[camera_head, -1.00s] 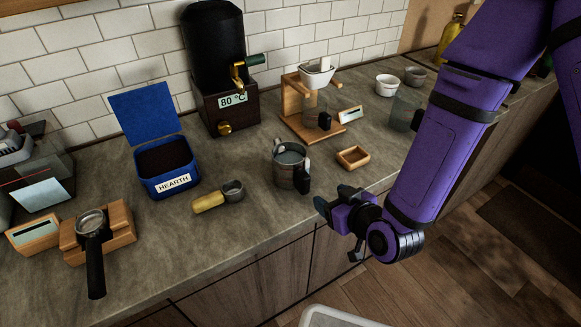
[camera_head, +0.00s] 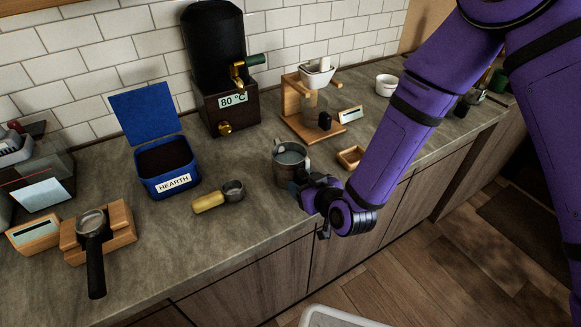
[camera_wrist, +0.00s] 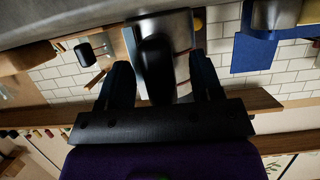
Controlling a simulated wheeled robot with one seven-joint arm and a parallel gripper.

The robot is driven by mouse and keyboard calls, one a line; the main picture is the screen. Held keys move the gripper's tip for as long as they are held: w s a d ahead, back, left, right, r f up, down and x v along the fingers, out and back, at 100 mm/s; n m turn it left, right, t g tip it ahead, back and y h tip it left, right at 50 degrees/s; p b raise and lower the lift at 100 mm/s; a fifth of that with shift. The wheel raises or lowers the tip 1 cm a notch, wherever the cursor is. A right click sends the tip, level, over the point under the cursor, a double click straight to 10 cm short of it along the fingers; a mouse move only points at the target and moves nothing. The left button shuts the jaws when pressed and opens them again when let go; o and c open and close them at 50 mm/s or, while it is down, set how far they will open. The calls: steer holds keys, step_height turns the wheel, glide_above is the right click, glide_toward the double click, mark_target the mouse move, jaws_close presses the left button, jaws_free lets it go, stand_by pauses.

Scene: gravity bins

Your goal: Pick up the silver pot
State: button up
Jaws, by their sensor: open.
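The silver pot (camera_head: 287,163) stands upright on the counter, in front of the wooden dripper stand. My gripper (camera_head: 309,190) is at its front right side, where the pot's black handle is, and hides that handle in the head view. In the wrist view the fingers (camera_wrist: 163,85) are open, one on each side of the black handle (camera_wrist: 154,68). The silver pot's body (camera_wrist: 165,25) shows just beyond the handle. I cannot tell whether either finger touches the handle.
A small wooden tray (camera_head: 351,157) lies close to the pot's right. A scoop with a yellow handle (camera_head: 210,201) lies to its left, near the blue HEARTH tin (camera_head: 167,168). A wooden stand with a dripper (camera_head: 290,107) is behind. The counter's front edge runs below my gripper.

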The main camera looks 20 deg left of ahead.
steer(key=shift+w+a+f, duration=0.25)
steer(key=shift+w+a, duration=0.15)
jaws_close()
steer(key=shift+r, duration=0.15)
